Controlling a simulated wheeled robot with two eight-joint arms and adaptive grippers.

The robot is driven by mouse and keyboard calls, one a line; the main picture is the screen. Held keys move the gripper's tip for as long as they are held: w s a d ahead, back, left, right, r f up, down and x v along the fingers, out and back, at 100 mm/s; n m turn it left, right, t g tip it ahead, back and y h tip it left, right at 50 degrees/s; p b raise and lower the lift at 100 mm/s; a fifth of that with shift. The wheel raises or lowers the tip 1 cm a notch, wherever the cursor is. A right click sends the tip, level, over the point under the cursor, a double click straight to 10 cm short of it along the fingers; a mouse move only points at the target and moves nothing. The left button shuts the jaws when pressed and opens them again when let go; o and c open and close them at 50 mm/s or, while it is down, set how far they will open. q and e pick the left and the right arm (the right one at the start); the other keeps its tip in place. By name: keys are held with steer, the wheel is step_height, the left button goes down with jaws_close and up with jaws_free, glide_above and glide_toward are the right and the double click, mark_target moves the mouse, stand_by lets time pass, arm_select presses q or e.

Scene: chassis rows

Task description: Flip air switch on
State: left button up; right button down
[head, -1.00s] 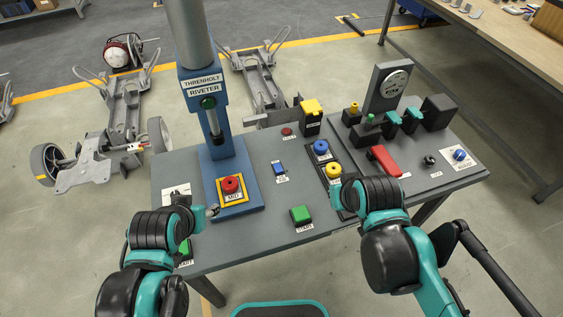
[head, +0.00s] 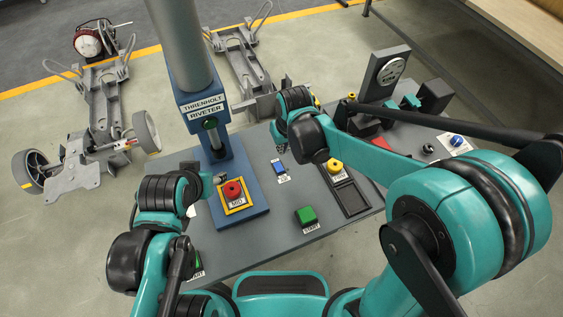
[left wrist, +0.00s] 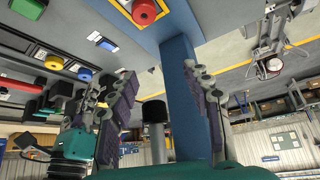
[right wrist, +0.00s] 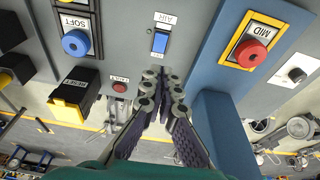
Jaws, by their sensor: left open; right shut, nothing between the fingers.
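The air switch is a small blue rocker on the grey panel, labelled AIR in the right wrist view (right wrist: 160,41). It also shows in the head view (head: 279,167), just right of the riveter. I cannot tell which way the rocker is tipped. My right gripper (right wrist: 165,85) is shut and empty, its fingertips close to the switch but apart from it in the picture.
The riveter (head: 215,150) stands left of the switch, with a red MID button (head: 233,189) at its base. A green START button (head: 306,216) and a yellow button (head: 335,167) are nearby.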

mark_target(280, 170)
steer(key=b+x, duration=0.1)
steer(key=x, duration=0.3)
steer(key=b+x, duration=0.2)
steer(key=x, duration=0.2)
steer(key=s+b+x, duration=0.1)
steer(key=b+x, duration=0.1)
steer(key=x, duration=0.3)
steer(key=shift+d, duration=0.2)
steer(key=shift+f, duration=0.5)
steer(key=shift+s+d+f+b, duration=0.1)
steer(key=shift+s+f+b, duration=0.1)
steer(key=shift+f+b, duration=0.5)
steer(key=shift+r, duration=0.25)
steer(key=shift+w, duration=0.1)
steer(key=shift+w+a+r, duration=0.25)
steer(key=shift+w+r, duration=0.1)
steer(key=shift+w, duration=0.2)
